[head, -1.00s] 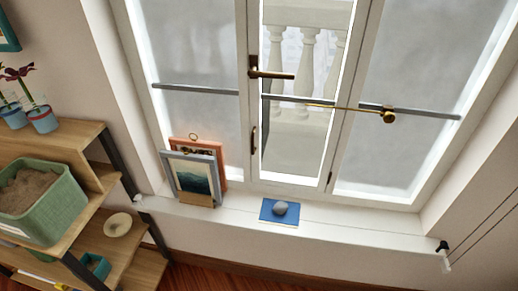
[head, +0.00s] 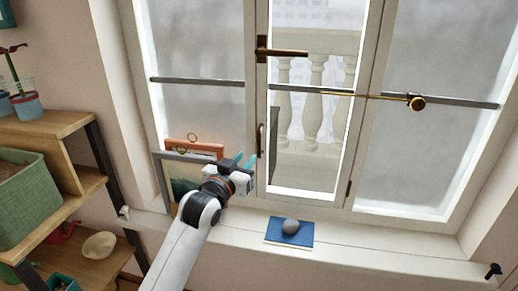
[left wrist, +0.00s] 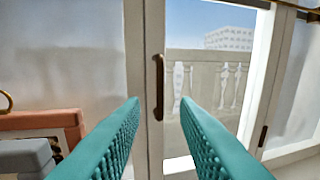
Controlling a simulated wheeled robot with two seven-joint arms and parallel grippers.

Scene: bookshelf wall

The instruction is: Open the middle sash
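The middle sash (head: 268,180) is the white-framed clear pane between two frosted panes. Its brass lever handle (head: 285,53) lies horizontal, pointing right. A small upright pull handle (head: 261,140) sits lower on the sash's left stile. The pull also shows in the left wrist view (left wrist: 159,88). A brass rod with a round knob (head: 416,102) crosses the sash toward the right pane. My left gripper (head: 247,162) is open and empty, just left of and below the pull. In the left wrist view its teal fingers (left wrist: 160,104) are apart, with the pull ahead between them. My right gripper is not in view.
Framed pictures (head: 194,150) lean on the sill at left, close behind my left arm. A blue book (head: 275,238) with a grey stone (head: 290,226) lies on the sill (head: 370,252) below the sash. Wooden shelves (head: 62,125) stand at far left. The sill's right part is mostly clear.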

